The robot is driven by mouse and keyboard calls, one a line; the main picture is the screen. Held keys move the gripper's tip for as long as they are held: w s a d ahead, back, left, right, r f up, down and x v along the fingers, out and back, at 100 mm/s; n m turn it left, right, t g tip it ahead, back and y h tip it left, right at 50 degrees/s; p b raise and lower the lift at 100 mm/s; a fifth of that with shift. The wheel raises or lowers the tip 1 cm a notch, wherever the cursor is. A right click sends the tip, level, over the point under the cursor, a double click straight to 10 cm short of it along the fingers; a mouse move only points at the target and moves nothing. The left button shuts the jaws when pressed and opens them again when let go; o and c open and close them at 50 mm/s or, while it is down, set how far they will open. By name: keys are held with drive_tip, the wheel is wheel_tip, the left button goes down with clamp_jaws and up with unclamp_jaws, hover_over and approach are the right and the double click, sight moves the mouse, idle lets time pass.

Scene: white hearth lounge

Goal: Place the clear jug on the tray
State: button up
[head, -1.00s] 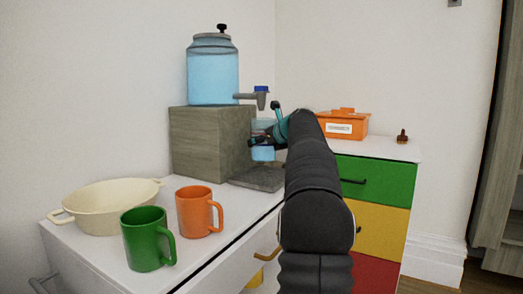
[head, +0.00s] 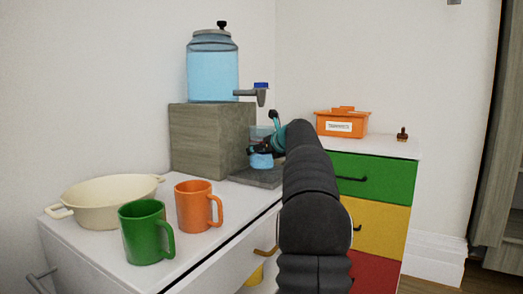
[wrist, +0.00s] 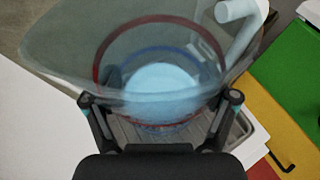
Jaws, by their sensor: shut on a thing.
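The clear jug (head: 261,160) holds blue-tinted water and is upright below the dispenser's spout. My gripper (head: 268,147) is shut on it; my arm hides part of the jug's right side. In the wrist view the fingers (wrist: 162,100) stand on either side of the jug (wrist: 150,45), with its water showing inside. The grey tray (head: 258,179) lies on the white counter in front of the wooden block, directly under the jug. I cannot tell whether the jug's base touches it. Part of the tray (wrist: 124,133) shows beneath the jug in the wrist view.
A water dispenser (head: 212,75) stands on the wooden block (head: 205,140), its spout (head: 250,93) above the jug. A green mug (head: 143,235), orange mug (head: 193,208) and cream pot (head: 100,205) stand at the front left. An orange box (head: 342,124) is at the back right.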

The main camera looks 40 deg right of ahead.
drive_tip(key=shift+f, duration=0.3)
drive_tip(key=o, duration=1.2)
drive_tip(key=shift+o, duration=0.2)
drive_tip(key=shift+r, duration=0.2)
drive_tip(key=v, duration=1.2)
drive_tip(key=shift+r, duration=0.4)
